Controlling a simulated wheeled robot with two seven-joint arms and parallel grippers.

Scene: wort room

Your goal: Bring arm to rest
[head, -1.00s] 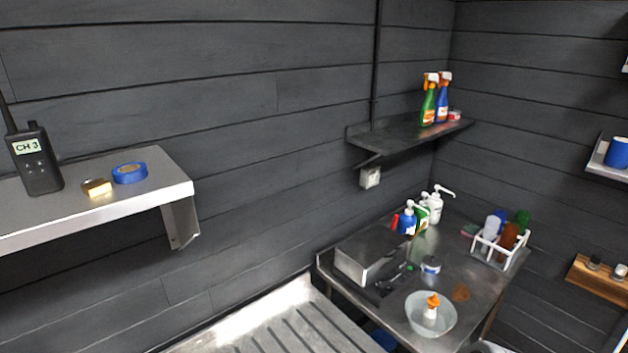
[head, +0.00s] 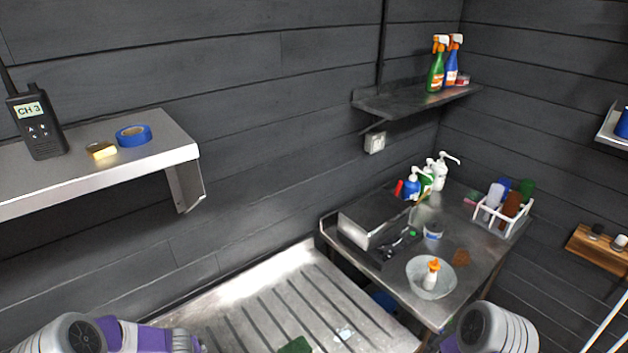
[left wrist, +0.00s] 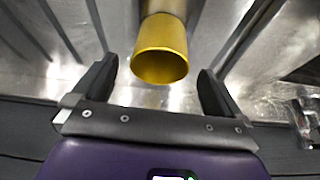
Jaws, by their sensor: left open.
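My left gripper (left wrist: 157,70) is open in the left wrist view. Its two dark fingers stand wide apart. A yellow hollow cylinder (left wrist: 161,50) shows in the gap between the fingers, with clear space on both sides of it.
The ribbed metal surface (head: 262,290) is mostly clear, with a green item (head: 296,345) at its near edge. A steel table (head: 470,235) holds a bowl (head: 420,280), bottles and a white caddy (head: 512,222). A wall shelf (head: 170,150) at left carries a radio (head: 38,125) and blue tape (head: 133,136).

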